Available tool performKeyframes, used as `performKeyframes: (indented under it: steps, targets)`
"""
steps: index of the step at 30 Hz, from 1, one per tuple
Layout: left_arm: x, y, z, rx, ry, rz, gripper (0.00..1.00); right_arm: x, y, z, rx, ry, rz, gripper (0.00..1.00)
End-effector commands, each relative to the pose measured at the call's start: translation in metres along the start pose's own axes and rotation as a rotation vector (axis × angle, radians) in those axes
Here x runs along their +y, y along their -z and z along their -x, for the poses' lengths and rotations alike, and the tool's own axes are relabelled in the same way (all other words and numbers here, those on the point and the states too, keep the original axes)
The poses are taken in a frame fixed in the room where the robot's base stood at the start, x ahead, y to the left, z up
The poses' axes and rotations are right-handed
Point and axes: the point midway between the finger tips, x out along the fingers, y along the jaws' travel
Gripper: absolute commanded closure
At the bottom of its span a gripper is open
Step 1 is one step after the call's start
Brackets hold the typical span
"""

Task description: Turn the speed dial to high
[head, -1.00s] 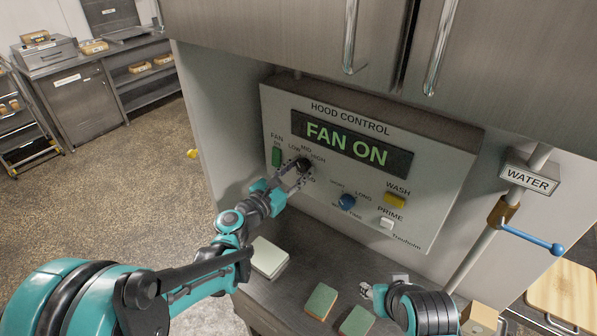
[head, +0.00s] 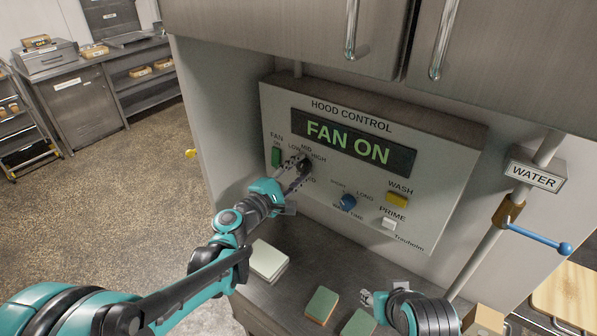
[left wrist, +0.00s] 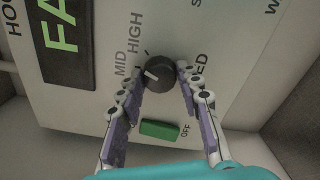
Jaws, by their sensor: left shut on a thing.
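The speed dial (head: 306,161) is a round black knob on the hood control panel, among the LOW, MID and HIGH labels. It also shows in the left wrist view (left wrist: 160,74), with its white mark on the side facing MID, away from HIGH. My left gripper (head: 300,167) is at the dial and partly hides it in the head view. In the left wrist view its fingers (left wrist: 158,78) are on two opposite sides of the dial, shut on it. My right gripper (head: 373,298) is low over the counter, away from the panel; its finger opening is too small to tell.
The display reads FAN ON. A green fan switch (head: 276,157) is left of the dial; a blue knob (head: 348,201), a yellow WASH button (head: 397,200) and a white PRIME button (head: 389,224) are to its right. Sponges (head: 322,305) and a pale block (head: 268,262) lie on the counter.

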Motion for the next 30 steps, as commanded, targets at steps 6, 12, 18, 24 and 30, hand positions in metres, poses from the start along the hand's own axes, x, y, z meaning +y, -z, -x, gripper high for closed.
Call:
performKeyframes:
  steps: [6,12,18,24,30]
  targets:
    - [-0.0009,0.0000,0.0003,0.000,0.000,-0.182,0.94,0.0000,-0.0021,-0.0030,0.000,0.000,0.000,0.60]
    - [-0.0007,-0.0001,0.0002,0.000,0.001,-0.313,0.94,0.0000,-0.0031,-0.0044,0.000,0.000,0.000,0.60]
    - [-0.0006,-0.0002,0.0002,-0.001,0.001,-0.395,0.94,0.0000,-0.0037,-0.0052,0.000,0.000,0.000,0.60]
    - [-0.0006,-0.0003,0.0002,-0.001,0.001,-0.433,0.94,0.0000,-0.0039,-0.0055,0.000,0.000,0.000,0.60]
    - [-0.0006,-0.0003,0.0002,-0.001,0.001,-0.441,0.94,0.0000,-0.0040,-0.0056,0.000,0.000,0.000,0.60]
